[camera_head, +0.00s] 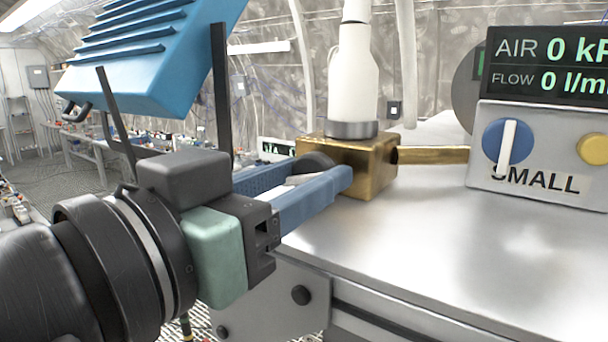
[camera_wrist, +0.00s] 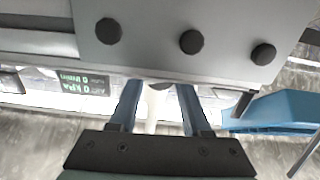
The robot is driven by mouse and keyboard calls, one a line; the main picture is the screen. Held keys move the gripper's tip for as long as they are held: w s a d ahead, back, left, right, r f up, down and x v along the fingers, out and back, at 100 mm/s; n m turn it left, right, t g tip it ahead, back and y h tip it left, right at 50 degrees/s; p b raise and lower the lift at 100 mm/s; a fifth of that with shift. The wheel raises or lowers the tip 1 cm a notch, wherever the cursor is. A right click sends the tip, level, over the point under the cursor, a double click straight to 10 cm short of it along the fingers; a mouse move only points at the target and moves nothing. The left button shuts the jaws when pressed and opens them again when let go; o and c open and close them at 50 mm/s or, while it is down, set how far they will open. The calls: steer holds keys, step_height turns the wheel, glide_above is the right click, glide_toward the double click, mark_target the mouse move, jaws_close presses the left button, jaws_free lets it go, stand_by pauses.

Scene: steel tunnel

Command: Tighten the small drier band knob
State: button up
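A round black knob (camera_head: 318,163) sits at the left face of a brass block (camera_head: 362,165). A white cylinder (camera_head: 353,85) with a dark grey band (camera_head: 352,129) at its base stands on the block. My gripper (camera_head: 325,172) reaches in from the left, its two blue fingers apart and the knob near their tips. In the wrist view my gripper (camera_wrist: 159,86) shows a gap between the fingers, with a dark rounded part (camera_wrist: 161,85) and the white cylinder (camera_wrist: 153,112) seen through it. I cannot tell whether either finger touches the knob.
A grey box labelled SMALL (camera_head: 537,187) has a blue dial (camera_head: 508,142) and a yellow button (camera_head: 593,149), with an air display (camera_head: 548,62) above. A steel bench (camera_head: 430,232) lies below. A blue ribbed housing (camera_head: 150,55) is above my arm. Black bench-front knobs (camera_wrist: 191,42) show in the wrist view.

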jaws_close()
steer(key=m+b, duration=0.1)
steer(key=b, duration=0.1)
steer(key=shift+f+m+b, duration=0.3)
steer(key=shift+m, duration=0.1)
steer(key=shift+m+b, duration=0.8)
steer(key=shift+m, duration=0.1)
steer(key=shift+r+m, duration=0.25)
steer(key=shift+m, duration=0.25)
steer(key=o, duration=0.7)
jaws_free()
steer(key=shift+o, duration=0.2)
steer(key=v, duration=1.3)
